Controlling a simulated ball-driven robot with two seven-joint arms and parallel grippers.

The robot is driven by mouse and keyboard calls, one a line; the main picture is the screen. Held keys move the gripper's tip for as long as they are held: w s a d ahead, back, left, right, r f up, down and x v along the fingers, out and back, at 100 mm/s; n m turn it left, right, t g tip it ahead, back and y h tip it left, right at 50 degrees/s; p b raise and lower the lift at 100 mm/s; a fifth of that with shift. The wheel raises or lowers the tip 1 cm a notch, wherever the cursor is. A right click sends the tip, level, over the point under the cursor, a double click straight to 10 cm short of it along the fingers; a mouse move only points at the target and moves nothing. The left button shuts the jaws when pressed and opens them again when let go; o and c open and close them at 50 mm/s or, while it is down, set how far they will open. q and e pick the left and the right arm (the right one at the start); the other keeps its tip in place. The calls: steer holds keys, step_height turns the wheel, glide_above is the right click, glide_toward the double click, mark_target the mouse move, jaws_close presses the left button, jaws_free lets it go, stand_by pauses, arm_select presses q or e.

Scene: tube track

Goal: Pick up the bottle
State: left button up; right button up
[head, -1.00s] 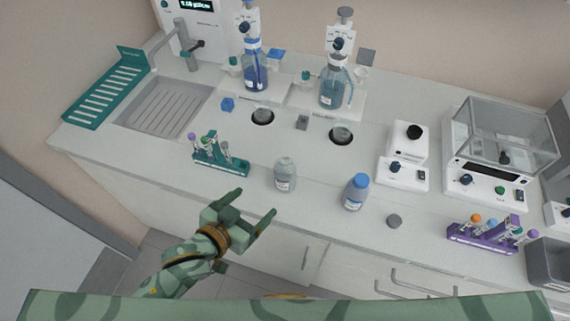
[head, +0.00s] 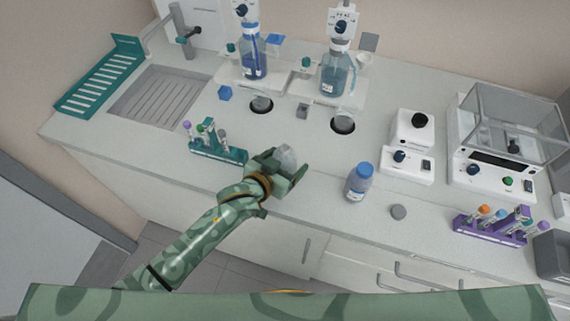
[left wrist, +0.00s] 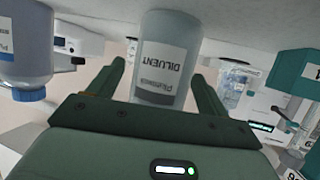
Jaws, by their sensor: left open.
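A clear bottle (head: 287,160) without a cap stands at the front of the counter, mostly hidden behind my left gripper in the head view. In the left wrist view the bottle (left wrist: 168,58) shows a label reading DILUENT. My left gripper (head: 284,170) is open, with one finger on each side of the bottle; in the left wrist view the fingers (left wrist: 160,92) flank it with gaps visible. A second bottle (head: 358,184) with a blue cap stands to the right. My right gripper is not in view.
A teal tube rack (head: 218,153) stands just left of my left gripper. A grey cap (head: 398,212) lies right of the blue-capped bottle. A purple tube rack (head: 490,228) and a balance (head: 500,160) are further right. Two round holes open in the counter behind.

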arm_select(q)
steer(key=shift+c, duration=0.6)
steer(key=c, duration=1)
steer(key=shift+r, duration=0.1)
